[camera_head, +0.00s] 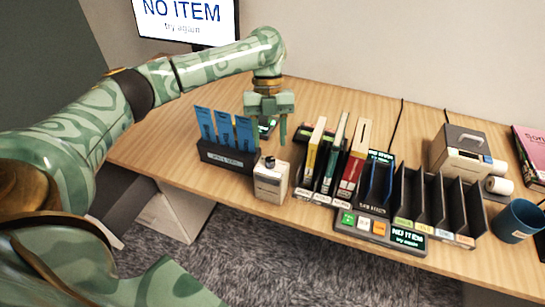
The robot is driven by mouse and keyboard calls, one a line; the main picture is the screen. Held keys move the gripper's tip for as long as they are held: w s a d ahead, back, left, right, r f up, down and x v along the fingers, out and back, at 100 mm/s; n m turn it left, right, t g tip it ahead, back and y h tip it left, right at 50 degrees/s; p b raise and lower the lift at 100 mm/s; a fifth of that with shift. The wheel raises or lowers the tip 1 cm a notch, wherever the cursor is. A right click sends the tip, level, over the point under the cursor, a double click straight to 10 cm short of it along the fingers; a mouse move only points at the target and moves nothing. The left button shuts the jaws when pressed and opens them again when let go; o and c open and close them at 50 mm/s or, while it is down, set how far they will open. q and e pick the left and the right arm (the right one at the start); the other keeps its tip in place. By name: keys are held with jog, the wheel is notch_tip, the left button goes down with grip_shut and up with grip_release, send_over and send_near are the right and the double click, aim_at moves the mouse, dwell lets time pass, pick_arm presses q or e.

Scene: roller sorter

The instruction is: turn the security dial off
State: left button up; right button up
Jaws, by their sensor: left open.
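A small white box (270,184) stands near the front edge of the desk, with a dark round dial (269,162) on its top. The dial's pointer is too small to read. My left gripper (271,138) points down from above, slightly behind the dial in the picture. Its two fingers are apart with nothing seen between them. I cannot tell whether a fingertip touches the dial; it looks clear of it. My right gripper is not in view.
A dark holder (227,157) with several blue cards stands left of the box. A rack with upright books (352,170) is to its right, then empty dark slots (432,195) and a button panel (381,230). A monitor (186,18) reads "NO ITEM". A blue mug (514,221) stands far right.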

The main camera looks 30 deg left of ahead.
aim_at(270, 159)
pick_arm(q)
jog(key=b+x, duration=0.1)
jog(key=x, duration=0.4)
jog(key=shift+s, duration=0.1)
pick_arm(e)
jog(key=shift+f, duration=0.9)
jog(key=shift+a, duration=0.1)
